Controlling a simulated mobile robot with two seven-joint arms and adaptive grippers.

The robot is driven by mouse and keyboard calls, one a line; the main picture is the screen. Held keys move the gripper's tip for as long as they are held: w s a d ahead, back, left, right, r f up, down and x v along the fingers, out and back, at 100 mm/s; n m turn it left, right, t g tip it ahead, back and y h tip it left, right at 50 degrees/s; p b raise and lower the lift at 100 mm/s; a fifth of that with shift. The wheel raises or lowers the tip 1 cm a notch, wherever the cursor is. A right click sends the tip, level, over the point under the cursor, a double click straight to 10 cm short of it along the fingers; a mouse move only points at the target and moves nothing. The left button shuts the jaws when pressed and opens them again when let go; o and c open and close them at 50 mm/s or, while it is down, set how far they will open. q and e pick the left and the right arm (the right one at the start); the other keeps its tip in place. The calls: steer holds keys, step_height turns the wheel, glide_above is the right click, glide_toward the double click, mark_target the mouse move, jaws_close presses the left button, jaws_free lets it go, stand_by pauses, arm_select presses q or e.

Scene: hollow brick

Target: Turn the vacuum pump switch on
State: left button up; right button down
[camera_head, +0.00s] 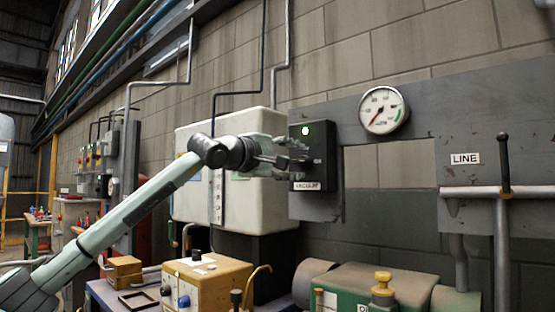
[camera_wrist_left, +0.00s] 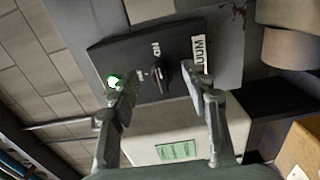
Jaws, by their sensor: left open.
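The vacuum pump switch is a black box (camera_head: 322,142) on a grey wall panel, with a lit green lamp (camera_head: 305,130) and a label (camera_head: 307,186) below that reads like "VACUUM". My left gripper (camera_head: 298,157) is in front of the box. In the left wrist view, its open fingers (camera_wrist_left: 158,78) stand on either side of the lever; I cannot tell whether either touches it. One finger is close to the green lamp (camera_wrist_left: 115,81). My right gripper is not in view.
A white tank (camera_head: 195,170) stands behind my left arm. A round gauge (camera_head: 384,110) and a "LINE" lever (camera_head: 504,165) are to the right. A yellow box (camera_head: 225,280) and a green machine (camera_head: 375,285) are below.

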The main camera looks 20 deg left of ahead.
arm_select(q)
steer(key=v, duration=0.8)
steer(key=shift+s, duration=0.4)
steer(key=shift+a, duration=0.15)
